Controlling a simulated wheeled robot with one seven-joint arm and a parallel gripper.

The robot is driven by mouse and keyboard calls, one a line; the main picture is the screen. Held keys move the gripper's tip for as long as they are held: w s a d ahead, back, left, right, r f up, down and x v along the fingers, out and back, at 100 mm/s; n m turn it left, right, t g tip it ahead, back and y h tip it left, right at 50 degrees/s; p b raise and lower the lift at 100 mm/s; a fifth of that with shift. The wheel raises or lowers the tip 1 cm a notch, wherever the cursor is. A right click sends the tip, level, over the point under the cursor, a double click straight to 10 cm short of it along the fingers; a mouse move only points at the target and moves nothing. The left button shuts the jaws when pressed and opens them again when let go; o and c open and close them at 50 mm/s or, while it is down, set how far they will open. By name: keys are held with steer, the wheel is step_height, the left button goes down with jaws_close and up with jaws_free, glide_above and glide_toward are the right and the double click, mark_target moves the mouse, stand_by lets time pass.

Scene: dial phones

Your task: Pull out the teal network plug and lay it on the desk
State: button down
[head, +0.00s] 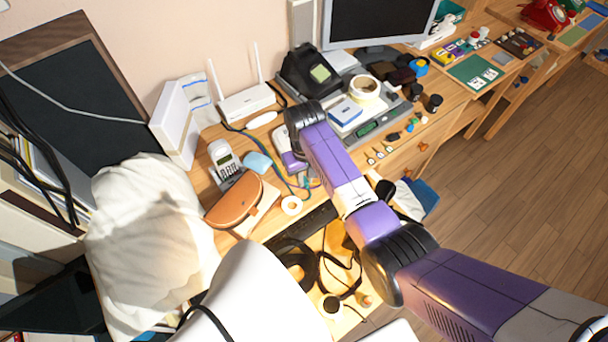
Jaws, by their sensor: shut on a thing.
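My gripper (290,163) is at the far end of my purple and white arm, low over the desk, right of the cordless phone. My own arm covers much of it, and the fingertips are hardly visible. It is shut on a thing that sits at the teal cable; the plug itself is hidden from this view. The teal cable (272,166) runs down from near the white router (246,103) and passes beside my gripper. Whether the plug is in or out of a socket cannot be told. The wooden desk (262,229) lies around and below.
A black desk phone (307,73) and a grey device (376,124) stand behind and right. Free desk room is small.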

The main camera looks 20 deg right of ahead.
mark_target(305, 180)
steer(key=shift+r, duration=0.15)
steer(key=shift+r+p, duration=1.85)
steer(key=shift+p, duration=0.15)
